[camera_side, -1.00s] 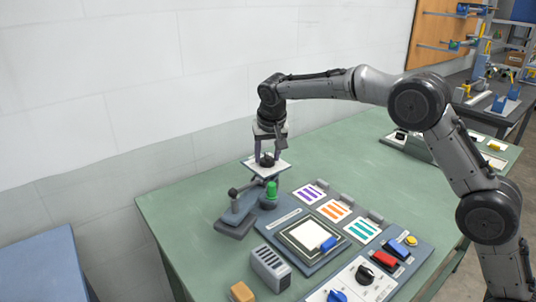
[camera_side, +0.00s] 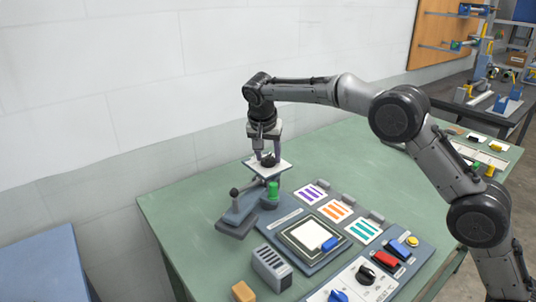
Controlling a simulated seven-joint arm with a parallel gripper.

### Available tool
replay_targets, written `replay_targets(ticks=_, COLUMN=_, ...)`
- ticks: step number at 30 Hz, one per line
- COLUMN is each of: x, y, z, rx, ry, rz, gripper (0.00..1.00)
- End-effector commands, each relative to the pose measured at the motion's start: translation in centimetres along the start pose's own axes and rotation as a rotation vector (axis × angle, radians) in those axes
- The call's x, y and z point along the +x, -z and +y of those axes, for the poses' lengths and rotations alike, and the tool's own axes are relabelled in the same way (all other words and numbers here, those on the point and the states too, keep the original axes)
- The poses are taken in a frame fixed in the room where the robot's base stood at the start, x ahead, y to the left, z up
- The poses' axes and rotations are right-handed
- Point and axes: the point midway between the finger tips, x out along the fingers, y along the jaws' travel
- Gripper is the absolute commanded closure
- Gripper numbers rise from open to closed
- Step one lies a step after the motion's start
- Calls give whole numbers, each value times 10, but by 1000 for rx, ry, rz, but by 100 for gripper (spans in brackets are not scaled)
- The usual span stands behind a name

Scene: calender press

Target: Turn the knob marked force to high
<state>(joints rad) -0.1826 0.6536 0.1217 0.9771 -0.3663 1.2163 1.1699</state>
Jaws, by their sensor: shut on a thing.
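A white plate (camera_side: 284,164) sits on top of a small grey press with a lever (camera_side: 238,208). A black knob (camera_side: 268,161) stands on this plate, and any marking on it is too small to read. My gripper (camera_side: 266,153) points down from above and is shut on this black knob, with its fingers around it. The fingers partly hide the knob, and its pointer direction cannot be told. Another black knob (camera_side: 366,274) is on the white front panel (camera_side: 350,284), with a blue knob (camera_side: 338,296) near the lower picture edge.
A green post (camera_side: 273,189) stands just below the plate. Cards with purple, orange and teal stripes (camera_side: 338,210) lie to the right. A red switch (camera_side: 386,259), a slotted grey block (camera_side: 270,266) and a yellow block (camera_side: 243,291) are nearer. The green table (camera_side: 185,210) is clear at left.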

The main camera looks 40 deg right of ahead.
Motion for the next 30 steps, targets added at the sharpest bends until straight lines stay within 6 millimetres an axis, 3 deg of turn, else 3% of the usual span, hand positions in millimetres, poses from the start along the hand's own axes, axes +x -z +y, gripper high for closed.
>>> replay_targets(ticks=5, x=0, y=0, z=0, rx=1, ry=0, rz=-1, gripper=100)
replay_targets(ticks=6, x=0, y=0, z=0, rx=1, ry=0, rz=-1, gripper=47)
replay_targets(ticks=11, x=0, y=0, z=0, rx=0, ry=0, rz=-1, gripper=19)
replay_targets(ticks=22, x=-4, y=0, z=0, rx=-1, ry=2, rz=1, gripper=19)
replay_targets(ticks=30, x=-49, y=0, z=-1, rx=-1, ry=5, rz=2, gripper=19)
